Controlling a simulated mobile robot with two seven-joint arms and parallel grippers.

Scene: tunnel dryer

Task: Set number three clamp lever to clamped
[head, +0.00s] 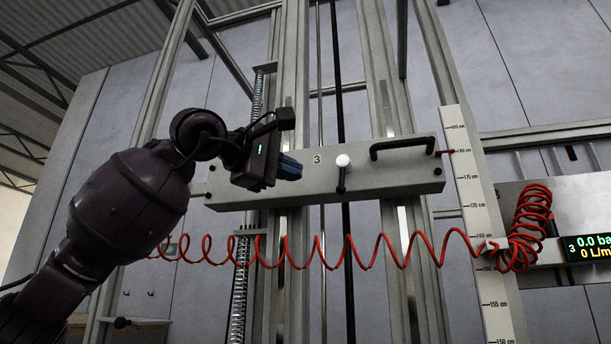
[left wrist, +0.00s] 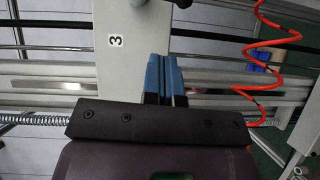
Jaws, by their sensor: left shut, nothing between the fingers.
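The number three clamp lever (head: 342,163) has a white round knob and a short dark stem below it. It sits near the middle of a light grey carriage plate (head: 410,180) marked "3". Whether it is clamped I cannot tell. My left gripper (head: 291,167) is shut and empty, its blue fingers to the left of the lever and apart from it in the picture. In the left wrist view the blue fingers (left wrist: 166,80) are together in front of the plate (left wrist: 122,70), with the "3" label beside them. The lever's knob is not seen there. My right gripper is not in view.
A black handle (head: 402,147) is on the plate right of the lever. A coiled red hose (head: 380,240) hangs below the plate. Vertical rails, a height scale (head: 485,220) and a digital display (head: 590,248) stand around it.

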